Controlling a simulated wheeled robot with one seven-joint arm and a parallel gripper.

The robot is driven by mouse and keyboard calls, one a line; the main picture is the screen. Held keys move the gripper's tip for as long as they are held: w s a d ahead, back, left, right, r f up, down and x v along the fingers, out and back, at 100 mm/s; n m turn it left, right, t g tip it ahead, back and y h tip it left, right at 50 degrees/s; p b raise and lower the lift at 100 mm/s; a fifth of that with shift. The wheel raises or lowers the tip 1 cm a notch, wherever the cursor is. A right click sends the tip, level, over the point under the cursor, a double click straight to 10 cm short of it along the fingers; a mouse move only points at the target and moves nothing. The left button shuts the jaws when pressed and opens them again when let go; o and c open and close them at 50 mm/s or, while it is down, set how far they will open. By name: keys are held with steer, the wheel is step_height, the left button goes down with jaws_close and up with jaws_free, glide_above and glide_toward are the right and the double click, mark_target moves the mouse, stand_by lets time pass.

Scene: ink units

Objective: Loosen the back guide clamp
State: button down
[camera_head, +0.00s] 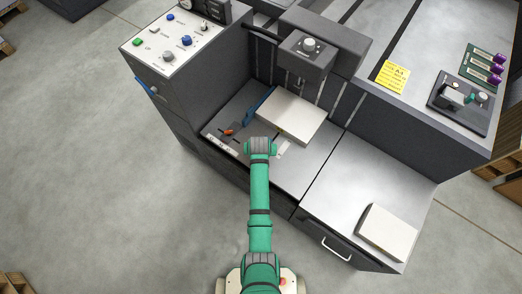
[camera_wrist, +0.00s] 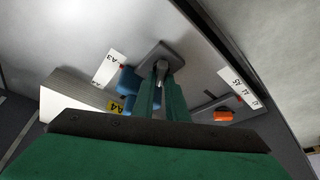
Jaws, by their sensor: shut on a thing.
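In the wrist view, the green fingers of my gripper (camera_wrist: 160,91) are shut on a small grey upright piece, the back guide clamp (camera_wrist: 161,68), which stands on a dark grey plate. The fingers hide much of it. A blue guide part (camera_wrist: 128,79) sits just left of the fingers, partly hidden. In the head view, my gripper (camera_head: 260,148) is low over the feed table, at the near side of the white paper stack (camera_head: 291,115), and covers the clamp. The stack shows at left in the wrist view (camera_wrist: 75,95).
An orange lever (camera_head: 229,132) stands left of my gripper on the feed table; it also shows in the wrist view (camera_wrist: 222,116). A blue guide (camera_head: 262,100) runs along the stack's left side. A press head (camera_head: 305,56) overhangs the stack. A second white stack (camera_head: 388,231) lies on the right cabinet.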

steer(key=shift+n+y, duration=0.4)
steer(key=shift+n, duration=0.7)
steer(key=c, duration=1.8)
jaws_free()
steer(key=shift+w, duration=0.1)
steer(key=shift+o, duration=0.2)
steer(key=shift+d, duration=0.1)
steer(key=v, duration=1)
steer(key=shift+r, duration=0.35)
